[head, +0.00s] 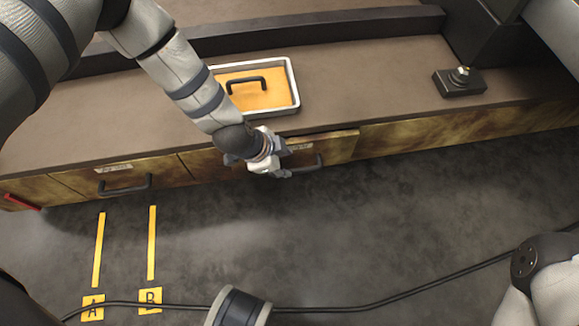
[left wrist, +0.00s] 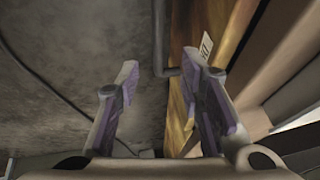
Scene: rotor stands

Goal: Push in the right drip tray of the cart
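The right drip tray (head: 338,148) has a yellow-brown front, a pale label and a dark bar handle (head: 318,163). Its front appears to stand out a little from the cart. My left gripper (head: 284,172) is at the left part of this front, beside the handle, and hides part of it. In the left wrist view its fingers (left wrist: 160,72) are apart with nothing gripped. The handle (left wrist: 160,38) lies ahead between them, and the right finger is close to the tray front (left wrist: 181,100). Contact is unclear. My right gripper is not in view.
The left tray (head: 75,184) with its handle (head: 125,187) looks shut. A framed yellow panel (head: 265,96) with a handle lies on the cart top (head: 370,90). A cable (head: 400,292) crosses the floor, near yellow strips marked A and B (head: 151,243). Floor before the cart is mostly clear.

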